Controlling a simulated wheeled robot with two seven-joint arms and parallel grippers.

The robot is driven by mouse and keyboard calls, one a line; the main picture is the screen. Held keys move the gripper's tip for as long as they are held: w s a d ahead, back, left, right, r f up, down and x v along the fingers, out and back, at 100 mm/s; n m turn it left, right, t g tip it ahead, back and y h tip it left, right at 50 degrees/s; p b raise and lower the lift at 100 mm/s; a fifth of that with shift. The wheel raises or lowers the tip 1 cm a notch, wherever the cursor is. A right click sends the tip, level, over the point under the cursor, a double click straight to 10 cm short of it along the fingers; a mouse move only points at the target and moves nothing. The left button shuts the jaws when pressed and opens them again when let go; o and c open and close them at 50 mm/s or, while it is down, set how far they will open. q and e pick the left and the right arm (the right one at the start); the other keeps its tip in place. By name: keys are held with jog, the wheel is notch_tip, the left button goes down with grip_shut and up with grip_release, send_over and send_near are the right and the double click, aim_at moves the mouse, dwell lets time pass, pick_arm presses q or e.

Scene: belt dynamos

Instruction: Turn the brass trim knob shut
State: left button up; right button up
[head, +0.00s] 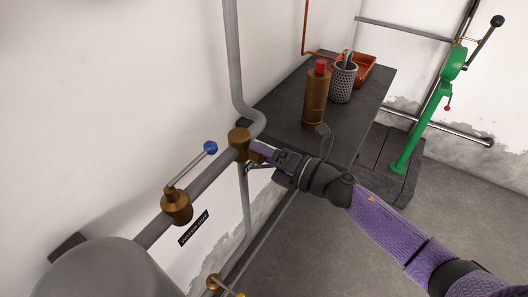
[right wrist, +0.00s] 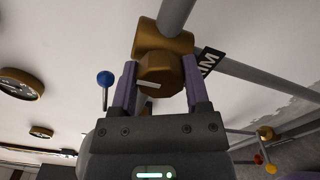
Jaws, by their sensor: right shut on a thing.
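The brass trim knob (right wrist: 160,75) sits on a brass fitting (right wrist: 165,38) on a grey pipe. A pale line runs across its face, slightly tilted from level. In the right wrist view my right gripper (right wrist: 158,90) has one purple finger on each side of the knob and is shut on it. In the head view my right gripper (head: 258,150) reaches the brass fitting (head: 240,143) from the right, and its fingers partly hide the knob. A black label ending in "IM" (right wrist: 211,62) is beside the fitting. My left gripper is not in view.
A valve with a blue-balled lever (head: 176,206) stands on the pipe at left, above a grey tank (head: 108,272). A dark bench (head: 285,125) holds a brass bottle (head: 315,100), a perforated cup (head: 343,82) and an orange tray (head: 368,66). A green lever stand (head: 425,125) is at right.

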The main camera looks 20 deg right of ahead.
jog(key=shift+f, duration=0.1)
jog(key=o, duration=1.3)
jog(key=shift+s, duration=0.1)
